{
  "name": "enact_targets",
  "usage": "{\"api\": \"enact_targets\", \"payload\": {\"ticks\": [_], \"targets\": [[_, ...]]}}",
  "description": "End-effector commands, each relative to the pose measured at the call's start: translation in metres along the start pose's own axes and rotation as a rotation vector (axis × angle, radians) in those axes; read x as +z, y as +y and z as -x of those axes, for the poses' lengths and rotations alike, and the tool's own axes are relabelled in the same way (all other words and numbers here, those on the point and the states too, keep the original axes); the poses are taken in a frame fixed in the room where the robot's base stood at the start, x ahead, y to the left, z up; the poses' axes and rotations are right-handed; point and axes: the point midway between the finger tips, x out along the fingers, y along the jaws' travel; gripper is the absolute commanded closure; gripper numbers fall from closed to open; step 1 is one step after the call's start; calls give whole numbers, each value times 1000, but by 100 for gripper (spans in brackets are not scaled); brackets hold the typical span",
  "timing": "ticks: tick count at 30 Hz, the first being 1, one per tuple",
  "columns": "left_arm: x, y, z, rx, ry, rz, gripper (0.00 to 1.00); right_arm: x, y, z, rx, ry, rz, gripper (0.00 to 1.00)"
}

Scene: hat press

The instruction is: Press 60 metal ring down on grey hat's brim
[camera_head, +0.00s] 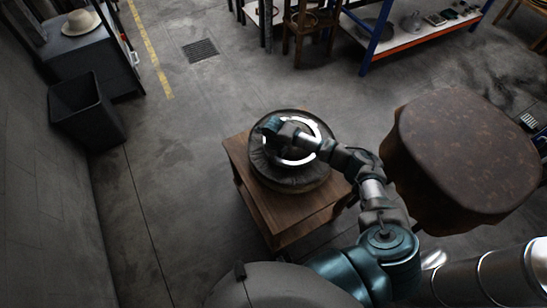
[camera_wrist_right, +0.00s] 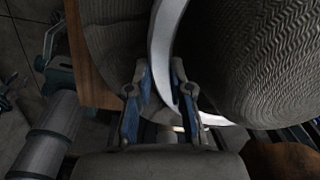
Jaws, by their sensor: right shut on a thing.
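The grey hat (camera_head: 292,182) lies on a small wooden table (camera_head: 262,218), brim spread out. The metal ring (camera_head: 314,128) is a bright band around the hat's crown. My right gripper (camera_head: 272,128) reaches over the hat from the lower right, and my wrist hides part of the crown and ring. In the right wrist view, my gripper (camera_wrist_right: 161,78) is closed on the ring (camera_wrist_right: 165,45), with a blue finger on each side. The ribbed crown (camera_wrist_right: 265,60) is right of the ring and the brim (camera_wrist_right: 110,35) left. I cannot tell whether the ring touches the brim. My left gripper is out of view.
A black bin (camera_head: 88,110) and a cabinet with a pale hat (camera_head: 81,22) are at upper left. An orange-edged shelf (camera_head: 410,38) is at the back. The floor left of the table is clear.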

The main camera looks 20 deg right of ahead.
Motion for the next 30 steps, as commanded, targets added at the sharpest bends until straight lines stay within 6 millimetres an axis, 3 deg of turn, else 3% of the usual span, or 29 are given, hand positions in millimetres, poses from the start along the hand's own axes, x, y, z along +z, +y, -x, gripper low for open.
{"api": "enact_targets", "payload": {"ticks": [14, 30], "targets": [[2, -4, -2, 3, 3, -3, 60, 4, 8, 2, -10, 2, 1, 100], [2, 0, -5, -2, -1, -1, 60, 1, 2, -7, -3, 0, -1, 100]]}}
